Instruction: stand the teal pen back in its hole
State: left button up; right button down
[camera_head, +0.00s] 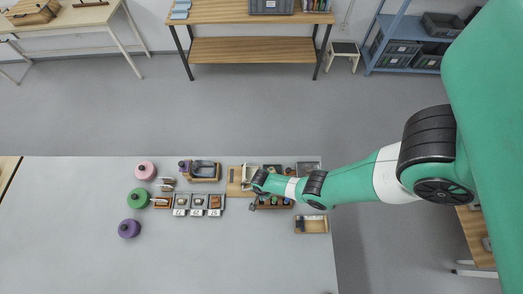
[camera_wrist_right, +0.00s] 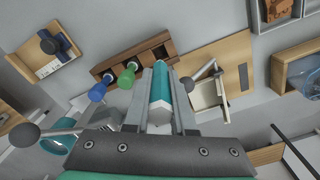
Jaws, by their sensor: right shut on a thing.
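My right gripper (camera_wrist_right: 160,72) is shut on the teal pen (camera_wrist_right: 160,98), which lies between its two fingers, with a white band near the end closer to the camera. The brown wooden pen rack (camera_wrist_right: 116,66) is just beyond the fingertips. A green pen (camera_wrist_right: 126,75) and a blue pen (camera_wrist_right: 97,91) stand in it, and dark holes show in its top. I cannot tell whether the teal pen's far end is above or in a hole. In the head view my right gripper (camera_head: 257,191) is at the rack (camera_head: 288,204) and partly covers it. My left gripper is not in view.
Beside the rack are a wooden board (camera_wrist_right: 215,62) and a pale open box (camera_wrist_right: 208,90). A wooden tray (camera_head: 317,225) lies at the table's right edge. Pink, green and purple round things (camera_head: 139,197) stand at left. The front of the table (camera_head: 200,262) is clear.

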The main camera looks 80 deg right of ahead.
jog(key=shift+f+b, duration=3.3)
jog(key=shift+f, duration=0.15)
jog(key=shift+f+b, duration=0.25)
jog(key=shift+b, duration=0.05)
jog(key=c, duration=0.7)
grip_release()
jog(key=shift+r, duration=0.1)
notch_tip(320, 180, up, 12)
jog(key=p, duration=1.1)
jog(key=shift+f+p, duration=0.2)
jog(key=shift+p, duration=0.15)
jog(key=shift+f, duration=0.1)
jog(key=shift+a, duration=0.1)
